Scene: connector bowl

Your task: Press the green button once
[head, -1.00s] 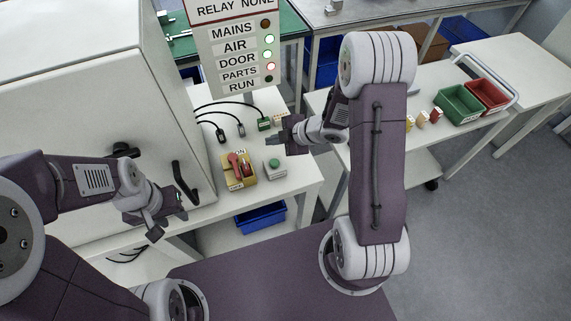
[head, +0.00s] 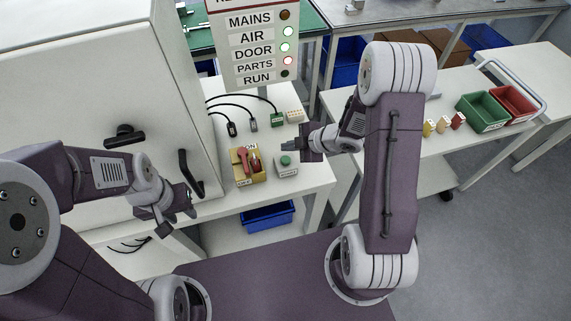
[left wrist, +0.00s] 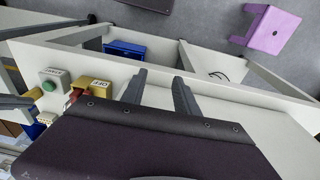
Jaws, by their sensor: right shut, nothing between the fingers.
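The green button (head: 286,160) sits on a small grey box (head: 287,172) on the white table, right of the yellow switch box. It also shows at the left of the left wrist view (left wrist: 49,86). My right gripper (head: 287,145) is shut and empty. Its tip appears just above and behind the button in the head view; I cannot tell whether they touch. My left gripper (head: 180,221) is open and empty, near the cabinet's front; its spread fingers show in the left wrist view (left wrist: 160,78).
A yellow box with a red switch (head: 243,162) stands left of the button. Black cables and a green connector (head: 277,120) lie behind. The sign (head: 255,48) shows AIR and DOOR green, PARTS red. The white cabinet (head: 70,95) stands left; a blue bin (head: 267,217) is below.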

